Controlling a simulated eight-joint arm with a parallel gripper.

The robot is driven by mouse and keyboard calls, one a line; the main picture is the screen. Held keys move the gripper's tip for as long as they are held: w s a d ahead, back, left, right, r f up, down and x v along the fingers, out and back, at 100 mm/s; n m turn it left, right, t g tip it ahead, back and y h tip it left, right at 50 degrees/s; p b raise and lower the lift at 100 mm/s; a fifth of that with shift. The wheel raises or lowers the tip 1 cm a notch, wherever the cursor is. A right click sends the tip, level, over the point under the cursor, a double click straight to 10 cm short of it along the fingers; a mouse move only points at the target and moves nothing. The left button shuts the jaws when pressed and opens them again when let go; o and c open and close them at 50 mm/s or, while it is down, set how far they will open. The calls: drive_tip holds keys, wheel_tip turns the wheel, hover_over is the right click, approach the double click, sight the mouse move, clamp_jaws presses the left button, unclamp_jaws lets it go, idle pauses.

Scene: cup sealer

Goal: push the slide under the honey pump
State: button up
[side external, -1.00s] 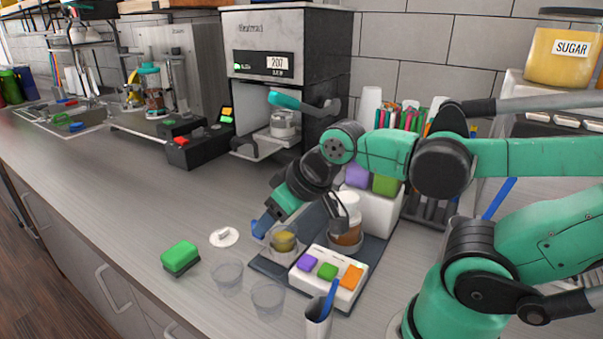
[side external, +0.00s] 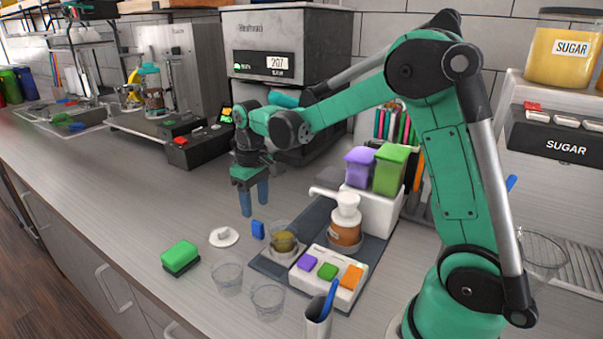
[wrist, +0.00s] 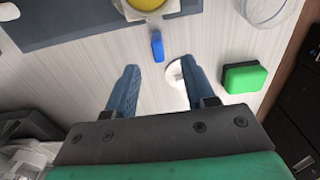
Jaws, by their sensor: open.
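The honey pump (side external: 346,225), an amber bottle with a white pump head, stands on a dark base plate, its spout pointing left. A blue upright tab (side external: 258,229), apparently the slide's handle, stands left of the cup, and shows in the wrist view (wrist: 157,46). My gripper (side external: 254,206) is open and empty, above and beyond the tab. In the wrist view its fingers (wrist: 160,67) point toward the tab without touching it.
A white button box (side external: 330,280) with purple, green and orange buttons stands in front of the pump. A green sponge (side external: 180,256), a white lid (side external: 224,237) and two empty clear cups (side external: 228,278) are at the front left.

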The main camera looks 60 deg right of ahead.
sight(257, 222)
drive_tip(key=shift+w+d+f, duration=0.15)
drive_tip(key=shift+f, duration=2.95)
clamp_jaws()
